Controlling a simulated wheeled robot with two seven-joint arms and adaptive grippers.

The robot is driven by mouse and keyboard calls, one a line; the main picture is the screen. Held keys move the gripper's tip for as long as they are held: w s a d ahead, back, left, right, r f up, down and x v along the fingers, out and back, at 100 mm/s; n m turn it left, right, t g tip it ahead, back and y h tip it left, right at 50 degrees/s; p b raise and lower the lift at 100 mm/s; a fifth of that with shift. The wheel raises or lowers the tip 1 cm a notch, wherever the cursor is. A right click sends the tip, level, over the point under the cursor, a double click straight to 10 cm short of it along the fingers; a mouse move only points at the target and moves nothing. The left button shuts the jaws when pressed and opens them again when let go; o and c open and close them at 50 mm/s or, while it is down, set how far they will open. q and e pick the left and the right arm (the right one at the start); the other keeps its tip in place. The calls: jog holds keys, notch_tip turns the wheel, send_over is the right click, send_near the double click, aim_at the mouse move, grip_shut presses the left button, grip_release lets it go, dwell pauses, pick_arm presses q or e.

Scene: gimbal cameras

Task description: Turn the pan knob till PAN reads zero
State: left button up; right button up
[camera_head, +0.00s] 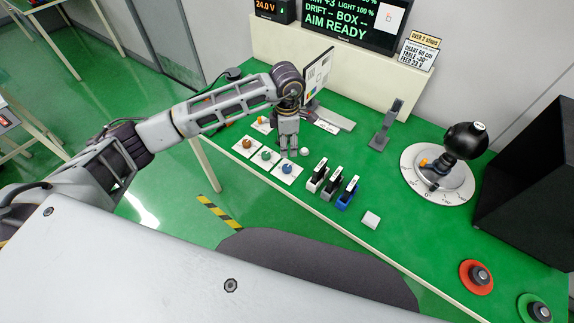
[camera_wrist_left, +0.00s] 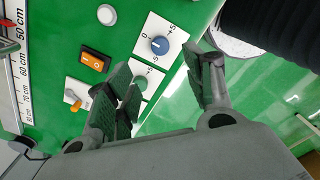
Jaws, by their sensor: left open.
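Three small dials on white plates sit on the green bench: an orange knob (camera_head: 247,143), a teal knob (camera_head: 266,155) and a blue knob (camera_head: 287,168). I cannot read which is the pan knob. In the left wrist view the blue knob (camera_wrist_left: 160,46) has a scale marked −5, 0, +5; the teal knob (camera_wrist_left: 140,82) is partly covered by a finger. My left gripper (camera_head: 289,150) hangs above the blue knob, fingers down, open and empty. It also shows in the wrist view (camera_wrist_left: 163,66), fingers apart. My right gripper is out of view.
The screen (camera_head: 345,20) reads AIM +3 and AIM READY; its top line is cut off, and no PAN value shows. A black ball on a round dial (camera_head: 465,141) and a black box (camera_head: 535,185) are further right.

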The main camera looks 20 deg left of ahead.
aim_at(287, 167)
pick_arm(q)
notch_tip(287, 167, down, 11)
jog(key=shift+r+p, duration=0.15)
jog(key=shift+p, duration=0.45)
jog(key=shift+f, duration=0.95)
jog(key=c, duration=1)
jog(key=shift+c, duration=0.2)
